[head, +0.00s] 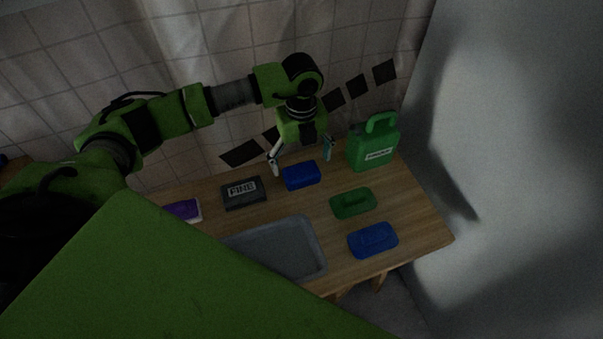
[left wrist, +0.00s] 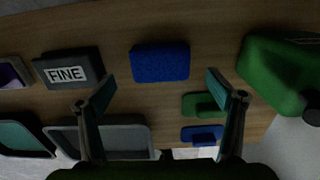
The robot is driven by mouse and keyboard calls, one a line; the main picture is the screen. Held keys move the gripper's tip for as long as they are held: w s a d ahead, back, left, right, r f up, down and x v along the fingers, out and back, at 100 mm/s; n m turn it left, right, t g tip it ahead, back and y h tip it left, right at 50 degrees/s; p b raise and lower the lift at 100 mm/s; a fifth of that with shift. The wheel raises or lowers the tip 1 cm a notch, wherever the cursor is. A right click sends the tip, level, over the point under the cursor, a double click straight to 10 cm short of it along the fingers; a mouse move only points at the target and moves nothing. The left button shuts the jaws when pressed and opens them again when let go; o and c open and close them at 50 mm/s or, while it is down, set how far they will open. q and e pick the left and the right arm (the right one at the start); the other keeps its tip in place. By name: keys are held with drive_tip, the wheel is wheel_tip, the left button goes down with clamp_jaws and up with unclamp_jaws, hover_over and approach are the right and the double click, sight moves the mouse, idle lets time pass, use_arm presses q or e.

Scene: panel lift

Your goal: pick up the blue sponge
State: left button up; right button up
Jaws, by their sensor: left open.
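The blue sponge (head: 301,176) is a plain rectangular block lying flat near the back of the wooden table. It also shows in the left wrist view (left wrist: 160,62), between the lines of the two fingers and a little beyond the tips. My left gripper (head: 302,158) hangs over the back of the table, fingers pointing down, just above and behind the sponge. Its fingers are spread wide and empty, and they also show in the left wrist view (left wrist: 158,88). I see no contact with the sponge. My right gripper does not show.
A dark block marked FINE (head: 243,193) lies left of the sponge, a green jug (head: 374,150) stands right. Green (head: 353,203) and blue (head: 373,240) handled blocks lie in front right. A grey tray (head: 318,262) and purple block (head: 184,210) also lie on the table (head: 420,222).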

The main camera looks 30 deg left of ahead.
sight(302, 171)
use_arm(q)
drive_tip(key=shift+w+f+p, duration=0.1)
drive_tip(key=shift+f+p, duration=0.4)
drive_tip(key=shift+f, duration=2.15)
drive_tip(key=c, duration=1)
